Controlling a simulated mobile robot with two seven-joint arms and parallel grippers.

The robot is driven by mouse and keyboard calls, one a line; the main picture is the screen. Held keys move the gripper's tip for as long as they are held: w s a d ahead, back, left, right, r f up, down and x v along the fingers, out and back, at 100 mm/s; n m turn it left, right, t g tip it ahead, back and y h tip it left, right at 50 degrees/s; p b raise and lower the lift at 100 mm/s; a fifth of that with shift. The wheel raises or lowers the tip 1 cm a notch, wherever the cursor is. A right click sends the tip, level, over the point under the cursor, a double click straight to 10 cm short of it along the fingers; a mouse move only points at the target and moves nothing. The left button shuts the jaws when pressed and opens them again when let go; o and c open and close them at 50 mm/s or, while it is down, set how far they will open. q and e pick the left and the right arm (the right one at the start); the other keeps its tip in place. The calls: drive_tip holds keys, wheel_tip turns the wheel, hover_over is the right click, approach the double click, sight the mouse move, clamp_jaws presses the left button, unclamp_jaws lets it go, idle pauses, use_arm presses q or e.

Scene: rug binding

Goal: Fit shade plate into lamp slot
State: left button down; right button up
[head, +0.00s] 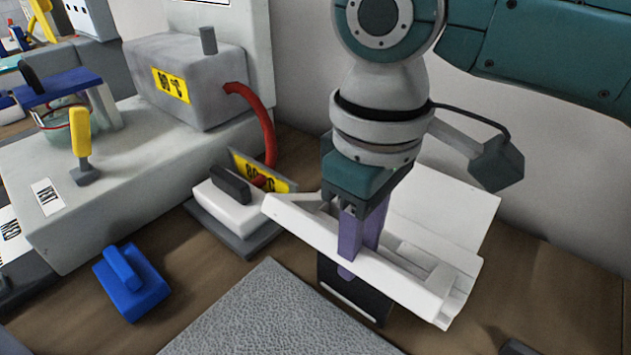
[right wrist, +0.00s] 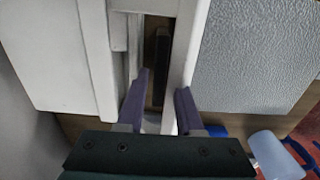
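My right gripper (head: 358,250) reaches down into a white slotted housing (head: 455,275), which looks like the lamp. Its two purple fingers are apart around the housing's front rail and show no clear grip. In the right wrist view the fingers (right wrist: 162,90) are spread over a narrow dark slot between white walls (right wrist: 183,45). A dark bar (right wrist: 160,65) shows inside that slot. In the head view a black plate (head: 355,292) with a pale line stands below the front rail. I cannot tell which piece is the shade plate. My left gripper is out of view.
A grey textured mat (head: 275,315) lies in front of the housing. A white iron-like block (head: 232,205) stands to its left, and a blue handled block (head: 130,280) farther left. A grey machine (head: 185,80) with a red hose stands behind. The wall is close behind the housing.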

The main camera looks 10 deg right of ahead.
drive_tip(key=shift+f, duration=0.85)
drive_tip(key=shift+c, duration=0.3)
clamp_jaws()
idle(0.5)
